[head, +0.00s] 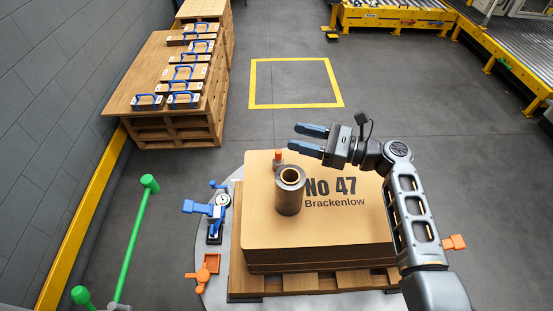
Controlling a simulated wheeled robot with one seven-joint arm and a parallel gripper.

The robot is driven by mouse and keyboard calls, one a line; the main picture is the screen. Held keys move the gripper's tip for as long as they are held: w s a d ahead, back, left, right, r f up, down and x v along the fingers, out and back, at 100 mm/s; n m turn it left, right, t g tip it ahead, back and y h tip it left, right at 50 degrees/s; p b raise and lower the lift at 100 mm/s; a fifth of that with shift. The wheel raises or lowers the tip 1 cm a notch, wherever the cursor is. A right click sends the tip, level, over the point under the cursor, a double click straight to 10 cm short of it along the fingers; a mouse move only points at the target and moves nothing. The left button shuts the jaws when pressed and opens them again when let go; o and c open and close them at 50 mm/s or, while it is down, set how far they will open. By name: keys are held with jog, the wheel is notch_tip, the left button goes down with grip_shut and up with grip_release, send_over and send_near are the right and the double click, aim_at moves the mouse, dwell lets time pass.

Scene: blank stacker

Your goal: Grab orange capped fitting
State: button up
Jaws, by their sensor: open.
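A small grey fitting with an orange cap (278,156) stands upright on the cardboard stack (335,225), near its far left corner. A dark hollow cylinder (289,195) stands just in front of it and hides a little of its lower part. My gripper (309,139) is open and empty, its two blue-grey fingers pointing left. In the picture, the fingertips show just above and to the right of the orange cap. The gap in height between them cannot be told from this view.
The stack lies on a wooden pallet (243,283). A blue clamp with a gauge (216,210) and an orange part (207,271) sit left of it. A green-handled bar (131,235) is farther left. Blue-handled boxes stand on another pallet stack (145,78) behind.

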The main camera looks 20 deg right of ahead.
jog(key=b, duration=0.9)
send_near(281, 157)
jog(key=x, duration=0.5)
jog(key=shift+f, duration=0.15)
jog(key=shift+r+p+x, duration=0.15)
jog(key=shift+p+x, duration=0.15)
jog(key=shift+x, duration=1.6)
jog(key=shift+r+p+x, duration=0.1)
jog(key=shift+p+x, duration=0.15)
jog(key=shift+x, duration=1.6)
jog(key=shift+w+d, duration=0.1)
jog(key=shift+w, duration=0.05)
jog(key=shift+c, duration=0.4)
grip_shut()
